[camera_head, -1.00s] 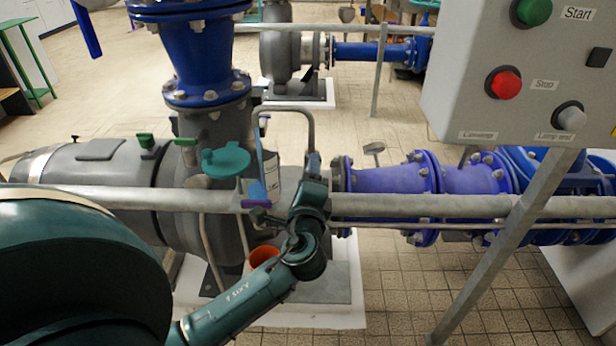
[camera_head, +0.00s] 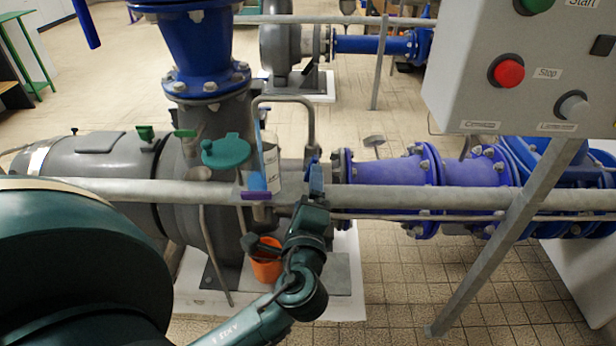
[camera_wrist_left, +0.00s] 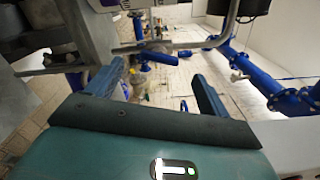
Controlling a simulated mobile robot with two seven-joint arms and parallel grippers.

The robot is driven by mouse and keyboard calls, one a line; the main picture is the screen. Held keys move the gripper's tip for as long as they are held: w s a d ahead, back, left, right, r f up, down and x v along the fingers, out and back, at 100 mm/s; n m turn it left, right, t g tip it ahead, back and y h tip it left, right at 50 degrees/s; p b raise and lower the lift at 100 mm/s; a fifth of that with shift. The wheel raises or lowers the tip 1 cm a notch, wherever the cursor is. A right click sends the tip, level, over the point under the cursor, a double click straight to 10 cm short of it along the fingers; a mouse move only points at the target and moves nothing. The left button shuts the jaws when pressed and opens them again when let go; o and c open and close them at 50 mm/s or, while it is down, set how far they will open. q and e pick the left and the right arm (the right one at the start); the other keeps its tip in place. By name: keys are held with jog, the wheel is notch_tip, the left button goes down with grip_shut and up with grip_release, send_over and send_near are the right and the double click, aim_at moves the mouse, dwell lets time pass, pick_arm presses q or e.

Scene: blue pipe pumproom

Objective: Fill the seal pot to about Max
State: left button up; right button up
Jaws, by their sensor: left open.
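A clear pot-like vessel (camera_head: 271,168) with a pale label stands behind the grey rail, left of my left gripper. I take it for the seal pot; its level and marks are too small to read. Blue shows at its left side. A teal round lid-like part (camera_head: 226,151) is just left of it. My left gripper (camera_head: 315,178) is open, with its blue fingers pointing up near the rail, apart from the vessel. In the left wrist view the fingers (camera_wrist_left: 157,88) are spread with nothing between them. My right gripper is not in view.
The grey rail (camera_head: 420,203) crosses in front of the pump. An orange cup-like container (camera_head: 267,266) is below it, left of my left arm. A control box (camera_head: 520,75) is at upper right on a slanted post (camera_head: 500,255). Tiled floor is free at lower right.

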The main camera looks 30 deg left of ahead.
pick_arm(q)
jog(key=shift+v, duration=2.7)
dwell(5.3)
